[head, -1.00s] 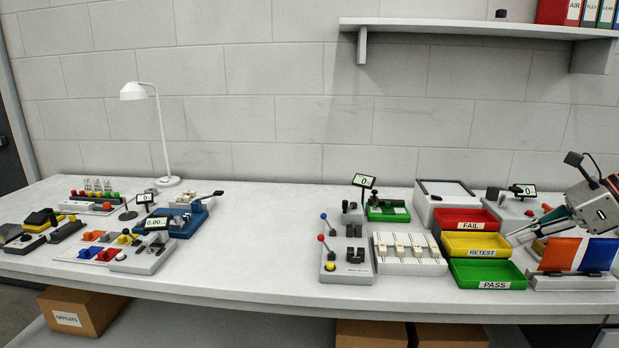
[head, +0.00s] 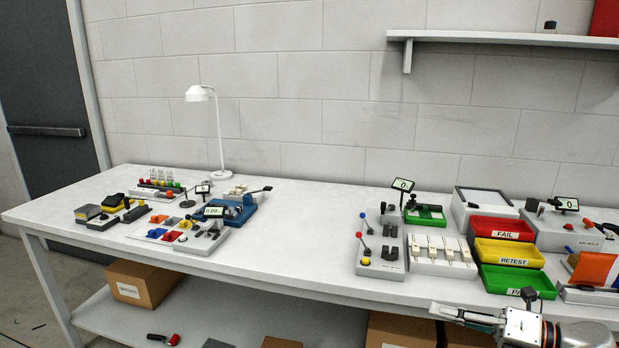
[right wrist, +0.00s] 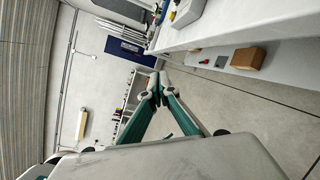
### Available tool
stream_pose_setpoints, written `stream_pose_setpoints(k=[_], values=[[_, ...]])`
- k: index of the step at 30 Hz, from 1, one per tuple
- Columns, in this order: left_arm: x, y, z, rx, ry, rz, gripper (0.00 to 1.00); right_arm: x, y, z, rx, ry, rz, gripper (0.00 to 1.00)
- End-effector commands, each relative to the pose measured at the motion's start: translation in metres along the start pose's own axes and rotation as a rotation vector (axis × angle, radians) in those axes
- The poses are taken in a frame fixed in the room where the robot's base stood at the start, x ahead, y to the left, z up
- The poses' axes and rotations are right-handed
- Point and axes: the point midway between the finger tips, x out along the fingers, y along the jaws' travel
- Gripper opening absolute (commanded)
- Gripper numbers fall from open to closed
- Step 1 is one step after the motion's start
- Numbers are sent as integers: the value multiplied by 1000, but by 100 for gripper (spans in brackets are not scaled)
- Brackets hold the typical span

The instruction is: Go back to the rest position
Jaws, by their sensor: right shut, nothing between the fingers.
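My right gripper (head: 440,311) is at the lower right of the head view, in front of the bench's front edge, pointing left. Its fingers are shut and empty. In the right wrist view its green-padded fingers (right wrist: 160,88) meet at the tips, with floor and open room beyond them. My left gripper is in neither view.
The white bench (head: 310,230) runs across the head view. FAIL (head: 503,234), RETEST (head: 515,262) and PASS (head: 500,290) trays stand near my right arm. A lamp (head: 218,130) stands farther left. Cardboard boxes (head: 140,285) sit below. The bench's middle is clear.

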Motion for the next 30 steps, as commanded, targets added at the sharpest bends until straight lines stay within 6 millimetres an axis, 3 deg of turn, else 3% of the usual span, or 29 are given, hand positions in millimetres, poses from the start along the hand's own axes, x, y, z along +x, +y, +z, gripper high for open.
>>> stream_pose_setpoints(k=[3, 8, 11, 15, 18, 21, 25, 30], values=[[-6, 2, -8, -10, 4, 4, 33, 21, -4, -38, 340, -162, 50, 0], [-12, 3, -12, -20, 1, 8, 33, 26, -31, -96, 821, -383, 48, 0], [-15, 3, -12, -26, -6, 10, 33, 20, -52, -143, 1133, -525, 18, 0], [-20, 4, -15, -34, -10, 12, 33, 2, -76, -225, 1560, -727, -55, 0], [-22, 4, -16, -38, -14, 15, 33, -12, -83, -283, 1815, -853, -116, 0], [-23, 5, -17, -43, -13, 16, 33, -23, -84, -329, 1995, -947, -167, 0], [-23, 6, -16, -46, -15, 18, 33, -31, -83, -361, 2115, -1011, -207, 0], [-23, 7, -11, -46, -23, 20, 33, -32, -83, -369, 2145, -1027, -217, 0]])
